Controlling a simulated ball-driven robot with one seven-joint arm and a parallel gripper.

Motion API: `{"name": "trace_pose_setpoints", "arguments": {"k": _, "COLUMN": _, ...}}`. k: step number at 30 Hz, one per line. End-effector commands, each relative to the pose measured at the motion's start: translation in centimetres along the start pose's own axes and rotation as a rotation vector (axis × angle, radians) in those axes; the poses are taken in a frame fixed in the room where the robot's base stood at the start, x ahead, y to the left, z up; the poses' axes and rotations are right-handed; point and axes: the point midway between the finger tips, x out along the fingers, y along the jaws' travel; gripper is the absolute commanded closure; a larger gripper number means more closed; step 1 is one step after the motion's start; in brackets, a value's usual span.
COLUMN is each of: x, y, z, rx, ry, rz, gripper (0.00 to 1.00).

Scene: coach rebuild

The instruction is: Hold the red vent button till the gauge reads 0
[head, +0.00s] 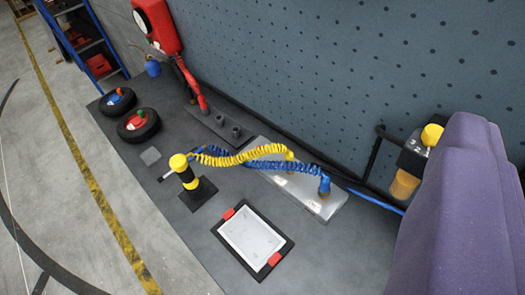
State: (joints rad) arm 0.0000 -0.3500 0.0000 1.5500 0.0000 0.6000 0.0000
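No red vent button can be clearly made out. A red wall box (160,25) at the upper left carries a small round white dial (142,20), which may be the gauge; its reading is too small to tell. A yellow knob (432,134) sits on a black fitting with an amber bowl (403,185) below it, at the right by the panel. My gripper's fingers cannot be made out in the head view.
A large purple shape (465,215) blocks the right side. On the dark bench top are two black tyres (150,132), yellow and blue coiled hoses (240,158), a yellow-black post (184,172), a metal plate (320,206) and a framed white panel (250,238). Open floor lies left.

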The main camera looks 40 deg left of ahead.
Motion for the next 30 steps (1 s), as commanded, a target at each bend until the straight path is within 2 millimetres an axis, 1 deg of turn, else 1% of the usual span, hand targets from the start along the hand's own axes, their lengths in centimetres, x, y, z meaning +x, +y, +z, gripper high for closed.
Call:
{"name": "trace_pose_setpoints", "arguments": {"k": 13, "x": 0.0, "y": 0.0, "z": 0.0, "rx": 0.0, "ry": 0.0, "rz": 0.0, "gripper": 0.6}}
{"name": "trace_pose_setpoints", "arguments": {"k": 14, "x": 0.0, "y": 0.0, "z": 0.0, "rx": 0.0, "ry": 0.0, "rz": 0.0, "gripper": 0.67}}
{"name": "trace_pose_setpoints", "arguments": {"k": 15, "x": 0.0, "y": 0.0, "z": 0.0, "rx": 0.0, "ry": 0.0, "rz": 0.0, "gripper": 0.76}}
{"name": "trace_pose_setpoints", "arguments": {"k": 17, "x": 0.0, "y": 0.0, "z": 0.0, "rx": 0.0, "ry": 0.0, "rz": 0.0, "gripper": 0.9}}
{"name": "trace_pose_setpoints", "arguments": {"k": 18, "x": 0.0, "y": 0.0, "z": 0.0, "rx": 0.0, "ry": 0.0, "rz": 0.0, "gripper": 0.99}}
{"name": "trace_pose_setpoints", "arguments": {"k": 30, "x": 0.0, "y": 0.0, "z": 0.0, "rx": 0.0, "ry": 0.0, "rz": 0.0, "gripper": 1.0}}
